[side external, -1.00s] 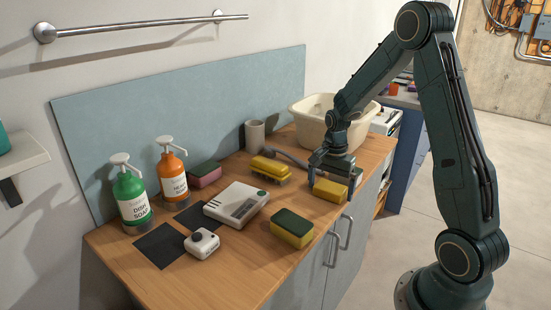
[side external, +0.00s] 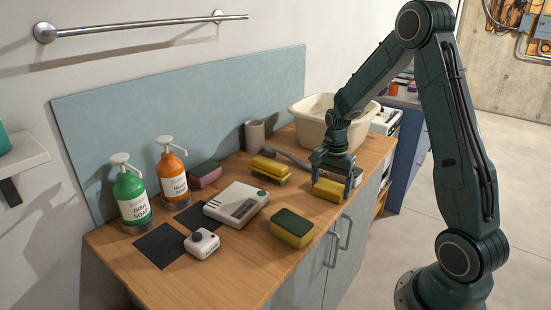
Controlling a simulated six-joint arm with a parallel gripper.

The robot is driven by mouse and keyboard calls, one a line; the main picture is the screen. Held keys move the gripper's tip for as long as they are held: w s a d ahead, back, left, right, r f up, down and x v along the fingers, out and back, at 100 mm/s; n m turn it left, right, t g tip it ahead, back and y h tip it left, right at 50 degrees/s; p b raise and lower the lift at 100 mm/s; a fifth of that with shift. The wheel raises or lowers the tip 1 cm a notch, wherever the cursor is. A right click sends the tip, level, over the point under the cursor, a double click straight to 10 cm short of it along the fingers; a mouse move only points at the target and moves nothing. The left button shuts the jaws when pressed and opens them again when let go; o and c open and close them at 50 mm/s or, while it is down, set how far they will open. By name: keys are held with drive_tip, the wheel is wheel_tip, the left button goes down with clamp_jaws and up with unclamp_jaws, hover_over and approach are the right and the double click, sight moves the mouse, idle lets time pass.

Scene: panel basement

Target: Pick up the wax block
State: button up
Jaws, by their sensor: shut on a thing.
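The wax block (side external: 328,190), a plain yellow block, is at the right front edge of the wooden counter (side external: 200,277). My gripper (side external: 332,181) comes down over it from above, with a finger at each end of the block, and is shut on it. The block looks level and at counter height; I cannot tell any gap beneath it. The gripper hides part of its top and its right end.
A green-topped yellow sponge (side external: 292,228) lies in front, left of the block. A yellow brush (side external: 270,168) lies behind it to the left. A white scale (side external: 236,204) sits mid-counter. A cream basin (side external: 312,118) stands behind my gripper. Soap bottles (side external: 131,195) are far left.

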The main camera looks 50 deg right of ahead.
sight(330, 185)
wheel_tip(330, 185, up, 20)
idle(0.6)
drive_tip(key=shift+w+f, duration=0.1)
idle(0.4)
